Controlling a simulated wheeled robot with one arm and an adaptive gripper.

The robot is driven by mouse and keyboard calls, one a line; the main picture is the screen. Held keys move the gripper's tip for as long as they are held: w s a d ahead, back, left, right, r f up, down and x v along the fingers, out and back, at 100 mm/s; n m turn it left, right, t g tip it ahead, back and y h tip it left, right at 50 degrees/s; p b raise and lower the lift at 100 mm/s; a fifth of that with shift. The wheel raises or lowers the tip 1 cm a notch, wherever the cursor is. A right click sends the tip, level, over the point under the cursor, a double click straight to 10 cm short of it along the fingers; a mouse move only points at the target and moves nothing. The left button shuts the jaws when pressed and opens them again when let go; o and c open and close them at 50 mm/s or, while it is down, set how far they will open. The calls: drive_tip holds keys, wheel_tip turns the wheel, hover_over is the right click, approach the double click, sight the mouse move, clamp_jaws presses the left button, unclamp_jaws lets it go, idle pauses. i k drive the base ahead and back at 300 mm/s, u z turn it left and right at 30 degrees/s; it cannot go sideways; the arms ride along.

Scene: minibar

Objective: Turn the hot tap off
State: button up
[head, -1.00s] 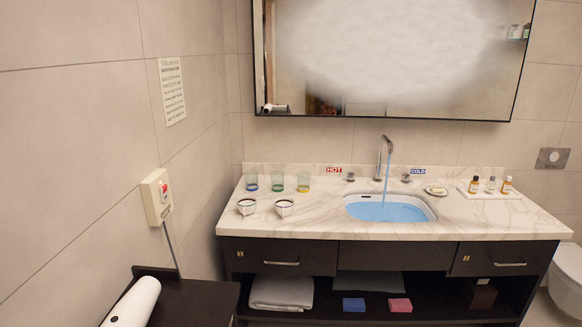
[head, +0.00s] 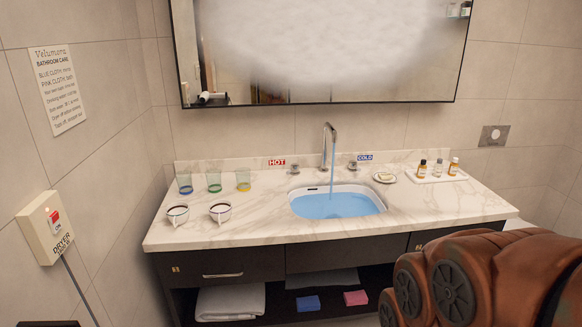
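The hot tap handle (head: 294,168) is a small metal knob behind the basin, left of the spout, just below the red HOT label (head: 277,162). The curved metal spout (head: 329,129) runs a stream of blue water (head: 333,160) into the sink basin (head: 380,203), where blue water stands high. The cold tap handle (head: 352,166) is right of the spout, under the blue COLD label (head: 365,157). How far either handle is turned is too small to tell. My brown arm fills the lower right corner; my gripper is not visible.
Three glasses (head: 214,181) and two bowls (head: 220,212) stand left of the basin. A soap dish (head: 384,178) and a tray with small bottles (head: 438,177) are to the right. A dryer switch (head: 46,228) is on the left wall. The front of the marble counter (head: 330,235) is clear.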

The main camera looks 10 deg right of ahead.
sight(295, 166)
drive_tip(key=z, duration=0.2)
drive_tip(key=k, duration=0.45)
drive_tip(key=z, duration=0.75)
drive_tip(key=i, duration=1.85)
drive_tip(key=u, duration=1.3)
drive_tip(key=i, duration=0.9)
drive_tip(key=u, duration=1.35)
drive_tip(key=i, duration=0.25)
drive_tip(key=u, duration=0.15)
